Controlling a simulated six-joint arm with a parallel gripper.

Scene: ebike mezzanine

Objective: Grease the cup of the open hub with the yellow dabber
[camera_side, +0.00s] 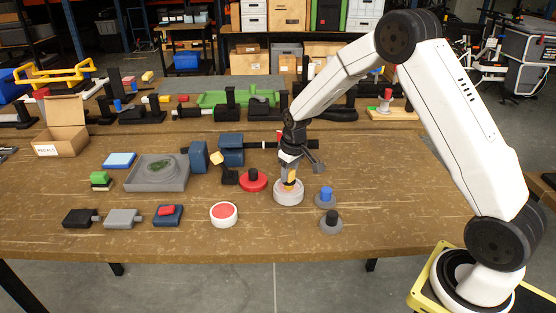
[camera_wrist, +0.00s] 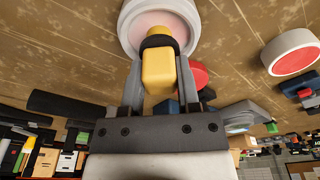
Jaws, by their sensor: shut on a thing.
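My gripper (camera_side: 290,168) is shut on the yellow dabber (camera_wrist: 158,72), a yellow block with a black collar below it. It holds the dabber upright over a round whitish pot (camera_side: 288,197) with a pale pink inside, which also shows in the wrist view (camera_wrist: 128,22). The dabber's lower end is at the pot's opening; its tip is hidden, so I cannot tell whether it touches. Blue blocks (camera_side: 232,150) with a dark rod stand behind and left of the pot. I cannot tell for certain which thing is the open hub.
A red disc with black knob (camera_side: 252,183) is just left of the pot. A white round pot with red top (camera_side: 223,214) sits front left. Discs with a blue knob (camera_side: 325,195) and black knob (camera_side: 331,220) stand right. A grey tray (camera_side: 140,184) lies left.

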